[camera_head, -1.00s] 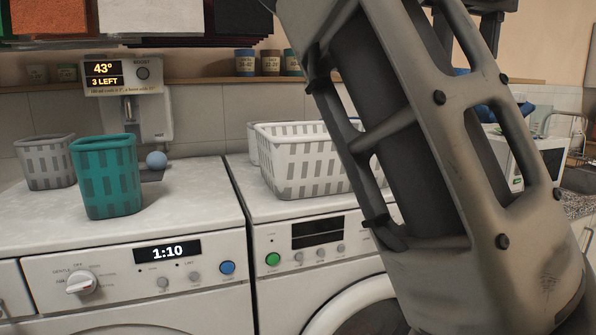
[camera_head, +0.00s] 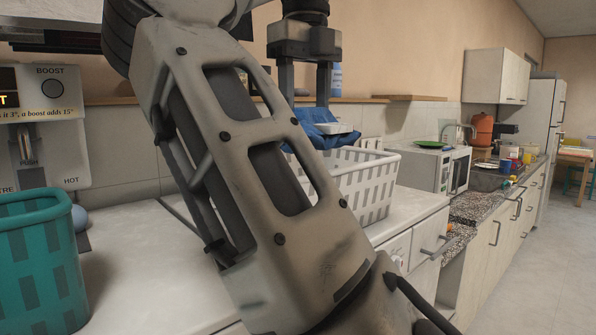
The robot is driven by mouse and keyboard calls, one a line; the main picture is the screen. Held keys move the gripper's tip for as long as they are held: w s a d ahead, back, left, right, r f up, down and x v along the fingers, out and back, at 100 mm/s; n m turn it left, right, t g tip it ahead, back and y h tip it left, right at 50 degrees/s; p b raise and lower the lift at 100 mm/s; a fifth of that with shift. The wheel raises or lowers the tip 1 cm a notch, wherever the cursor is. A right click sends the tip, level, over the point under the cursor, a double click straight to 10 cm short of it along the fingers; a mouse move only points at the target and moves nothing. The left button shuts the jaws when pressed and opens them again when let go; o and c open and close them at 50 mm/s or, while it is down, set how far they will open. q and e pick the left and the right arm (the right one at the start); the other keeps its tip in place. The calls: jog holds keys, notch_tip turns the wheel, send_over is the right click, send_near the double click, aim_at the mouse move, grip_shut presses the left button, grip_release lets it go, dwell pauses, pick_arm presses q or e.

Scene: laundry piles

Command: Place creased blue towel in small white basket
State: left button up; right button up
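The creased blue towel (camera_head: 318,132) hangs in a bunch from my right gripper (camera_head: 304,100), whose two fingers point straight down onto it. The towel is at the rim of the white slatted basket (camera_head: 372,190), over its back left part. I cannot tell whether it touches the basket. A pale flat piece shows at the towel's right side. My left gripper is not in view.
A teal basket (camera_head: 40,265) stands on the white machine top (camera_head: 135,280) at the left, by a wall dispenser (camera_head: 45,125). A microwave (camera_head: 440,168) stands right of the white basket. A granite counter (camera_head: 478,207) runs away to the right. The floor at the right is clear.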

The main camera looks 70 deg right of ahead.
aim_at(304, 111)
jog(key=d, duration=0.1)
jog(key=w+d+f, duration=0.1)
jog(key=d, duration=0.1)
jog(key=d+f, duration=0.1)
jog(key=shift+w+d+p, duration=0.15)
jog(key=shift+w+p, duration=0.1)
jog(key=shift+p, duration=0.1)
pick_arm(q)
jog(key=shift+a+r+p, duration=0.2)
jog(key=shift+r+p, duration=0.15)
jog(key=shift+p, duration=0.15)
pick_arm(e)
jog(key=w+d+f, duration=0.1)
jog(key=d+f, duration=0.3)
jog(key=f, duration=0.4)
jog(key=shift+w+f, duration=0.3)
jog(key=shift+w, duration=0.05)
jog(key=shift+f+b, duration=0.55)
jog(key=shift+f, duration=0.1)
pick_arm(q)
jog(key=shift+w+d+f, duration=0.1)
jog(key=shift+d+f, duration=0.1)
pick_arm(e)
jog(key=o, duration=1.4)
